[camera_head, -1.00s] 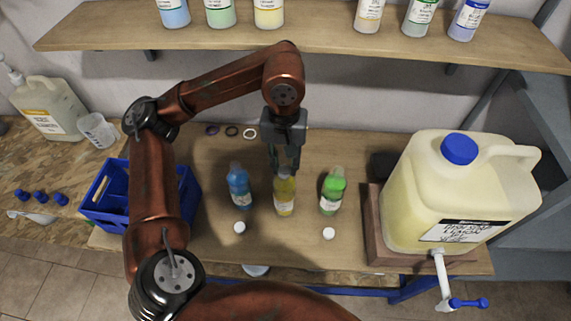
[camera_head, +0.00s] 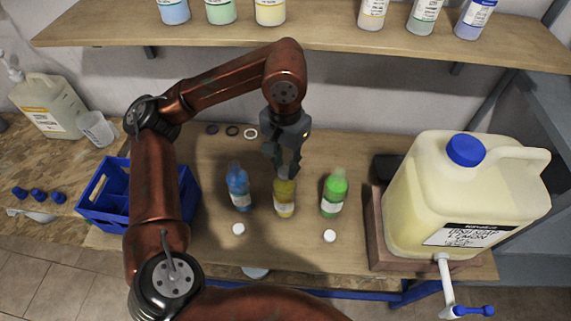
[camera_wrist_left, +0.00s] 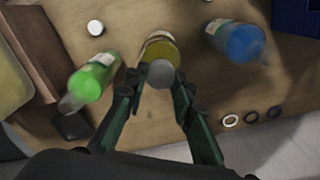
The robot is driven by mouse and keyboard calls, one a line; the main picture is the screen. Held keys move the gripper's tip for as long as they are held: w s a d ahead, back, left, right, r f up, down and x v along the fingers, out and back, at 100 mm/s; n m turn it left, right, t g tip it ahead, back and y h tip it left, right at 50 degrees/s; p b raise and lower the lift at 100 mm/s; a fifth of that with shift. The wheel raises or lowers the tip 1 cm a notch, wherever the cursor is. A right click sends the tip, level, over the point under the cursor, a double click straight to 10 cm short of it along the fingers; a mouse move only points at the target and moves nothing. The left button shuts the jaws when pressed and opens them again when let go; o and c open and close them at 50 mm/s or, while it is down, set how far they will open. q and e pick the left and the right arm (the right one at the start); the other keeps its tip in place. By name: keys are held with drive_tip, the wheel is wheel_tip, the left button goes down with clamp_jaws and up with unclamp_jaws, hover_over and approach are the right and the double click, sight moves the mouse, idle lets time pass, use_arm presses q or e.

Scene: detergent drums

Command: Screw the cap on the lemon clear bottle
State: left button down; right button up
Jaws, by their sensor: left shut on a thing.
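The lemon clear bottle (camera_head: 284,204), with yellow liquid and a pale label, stands upright on the bench between a blue bottle (camera_head: 239,190) and a green bottle (camera_head: 334,194). My left gripper (camera_head: 284,172) points down over its top. In the left wrist view the fingers (camera_wrist_left: 160,85) are shut on a pale cap (camera_wrist_left: 160,73) in line with the yellow bottle (camera_wrist_left: 161,49). The cap is at the bottle's mouth; the fingers hide the neck in the head view, so I cannot tell how far down it sits. My right gripper is not in view.
Two loose white caps (camera_head: 239,229) (camera_head: 329,236) lie in front of the blue and green bottles. A big yellow jug (camera_head: 415,205) stands on a wooden block at right. A blue crate (camera_head: 105,222) stands at left. Several rings lie behind. A shelf (camera_head: 330,38) runs above.

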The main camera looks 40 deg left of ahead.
use_arm(q)
drive_tip(key=shift+f, duration=0.1)
drive_tip(key=c, duration=1.8)
unclamp_jaws()
drive_tip(key=shift+c, duration=0.2)
drive_tip(key=shift+r, duration=0.2)
drive_tip(key=n+p, duration=0.1)
drive_tip(key=n, duration=0.2)
drive_tip(key=shift+a+r, duration=0.1)
drive_tip(key=n+p, duration=0.1)
drive_tip(key=n, duration=0.1)
drive_tip(key=shift+n, duration=0.4)
